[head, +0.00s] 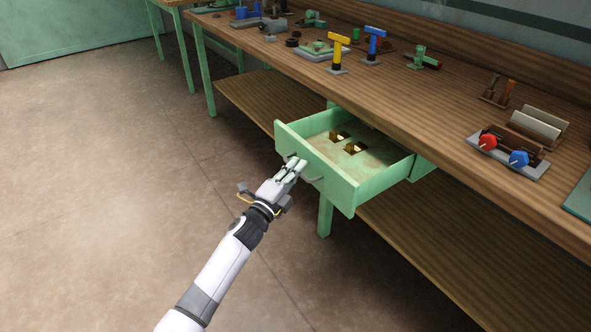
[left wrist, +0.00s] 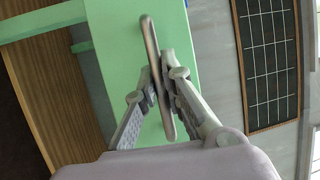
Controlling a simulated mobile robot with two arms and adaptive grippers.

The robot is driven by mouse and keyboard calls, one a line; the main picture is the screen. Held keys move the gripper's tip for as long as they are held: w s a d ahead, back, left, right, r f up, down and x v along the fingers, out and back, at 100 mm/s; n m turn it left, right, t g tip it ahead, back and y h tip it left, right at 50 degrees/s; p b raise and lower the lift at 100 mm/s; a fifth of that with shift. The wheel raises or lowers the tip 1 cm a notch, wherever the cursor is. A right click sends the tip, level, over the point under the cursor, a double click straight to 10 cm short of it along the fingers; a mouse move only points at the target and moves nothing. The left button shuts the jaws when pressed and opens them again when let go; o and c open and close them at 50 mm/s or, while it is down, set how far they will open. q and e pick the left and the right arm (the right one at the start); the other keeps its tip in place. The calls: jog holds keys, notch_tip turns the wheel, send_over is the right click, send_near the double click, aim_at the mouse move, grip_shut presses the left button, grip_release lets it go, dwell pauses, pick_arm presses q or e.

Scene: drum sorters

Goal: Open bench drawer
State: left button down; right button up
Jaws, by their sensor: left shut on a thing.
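The green bench drawer (head: 333,181) is pulled out from under the wooden bench top, in the head view. Its inside shows, with two small dark and yellowish items (head: 347,141) on its floor. My left gripper (head: 298,166) is at the drawer's front face. In the left wrist view, its fingers (left wrist: 160,85) are shut on the metal bar handle (left wrist: 150,45) of the green drawer front (left wrist: 125,50). Part of the handle also shows beside the fingers in the head view (head: 314,180). My right gripper is not in view.
The wooden bench top (head: 430,115) carries a yellow tool (head: 338,50), a blue tool (head: 374,45), and a holder with red and blue knobs (head: 510,153). A lower shelf (head: 430,255) runs beneath. The floor (head: 100,160) left of the bench is clear.

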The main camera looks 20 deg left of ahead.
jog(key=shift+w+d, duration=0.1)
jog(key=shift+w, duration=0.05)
pick_arm(q)
jog(key=c, duration=1.7)
grip_release()
jog(key=shift+s, duration=0.1)
jog(key=v, duration=1.1)
jog(key=shift+s+a, duration=0.15)
jog(key=shift+s, duration=0.25)
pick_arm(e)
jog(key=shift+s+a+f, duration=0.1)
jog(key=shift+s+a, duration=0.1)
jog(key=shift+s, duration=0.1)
pick_arm(q)
jog(key=shift+f, duration=0.15)
